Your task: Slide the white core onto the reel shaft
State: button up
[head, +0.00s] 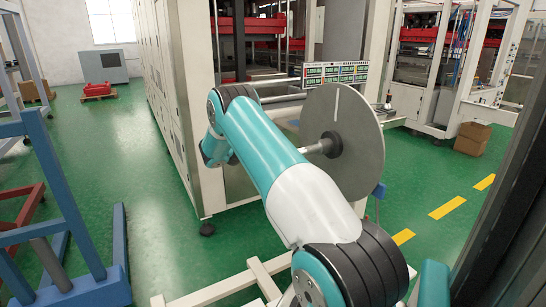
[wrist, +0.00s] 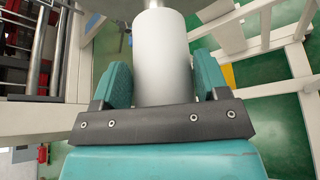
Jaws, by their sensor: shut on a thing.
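The white core (wrist: 162,55) is a smooth white cylinder in the wrist view. My gripper (wrist: 162,80) has its teal fingers on either side of it and is shut on it. In the head view the reel shaft (head: 318,148) is a short grey bar standing out from a large grey disc (head: 358,125) with a dark hub. My gripper and the core are hidden there behind my arm. I cannot tell whether core and shaft touch.
A cream machine cabinet (head: 180,90) stands behind my arm, with a control panel (head: 335,73) beside the disc. A blue frame (head: 65,190) stands at the left, and cream frame bars (head: 225,287) lie low in front. Green floor is open between the blue frame and cabinet.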

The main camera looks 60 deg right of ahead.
jog(key=shift+s+d, duration=0.8)
jog(key=shift+d, duration=0.6)
jog(key=shift+s+d, duration=0.75)
jog(key=shift+d, duration=0.7)
jog(key=shift+s+d, duration=0.8)
jog(key=shift+d, duration=0.6)
jog(key=o, duration=1.3)
jog(key=shift+w+a+r+b, duration=0.1)
jog(key=shift+w+a+b, duration=0.15)
jog(key=shift+a, duration=0.25)
jog(key=b+v, duration=0.5)
jog(key=v, duration=1.1)
jog(key=shift+s+a+r+b, duration=0.1)
jog(key=shift+a+r+b, duration=0.1)
jog(key=shift+b, duration=0.2)
jog(key=shift+d, duration=0.1)
